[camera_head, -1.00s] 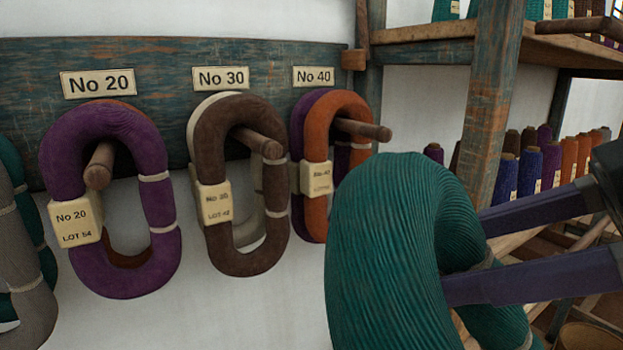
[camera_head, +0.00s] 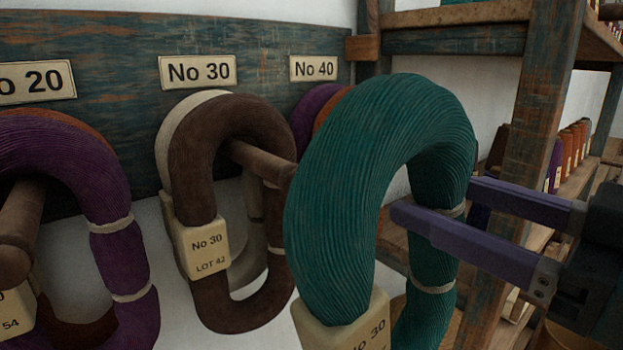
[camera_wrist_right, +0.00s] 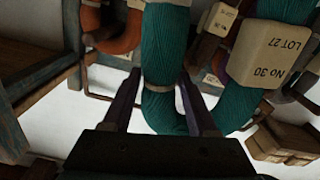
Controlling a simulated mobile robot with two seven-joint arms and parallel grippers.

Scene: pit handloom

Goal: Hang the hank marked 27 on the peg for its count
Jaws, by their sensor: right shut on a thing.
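The teal hank (camera_head: 325,200) hangs upright from my right gripper (camera_head: 436,206), whose two fingers are shut on its right strand. Its tag (camera_head: 345,325) shows No 30; in the right wrist view the tag (camera_wrist_right: 277,55) reads No 30, LOT 27. The No 30 sign (camera_head: 197,71) is on the board above a wooden peg (camera_head: 258,163). A brown hank (camera_head: 195,150) tagged No 30, LOT 42 and a cream one behind it hang on this peg. The peg's tip meets the teal hank's left edge in the picture; the depth gap is unclear. My left gripper is not in view.
Purple and orange hanks (camera_head: 108,190) hang on the No 20 peg (camera_head: 20,225) at left. The No 40 sign (camera_head: 314,68) is right of No 30; its peg is hidden behind the teal hank. A shelf post (camera_head: 540,110) and yarn cones (camera_head: 570,150) stand at right.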

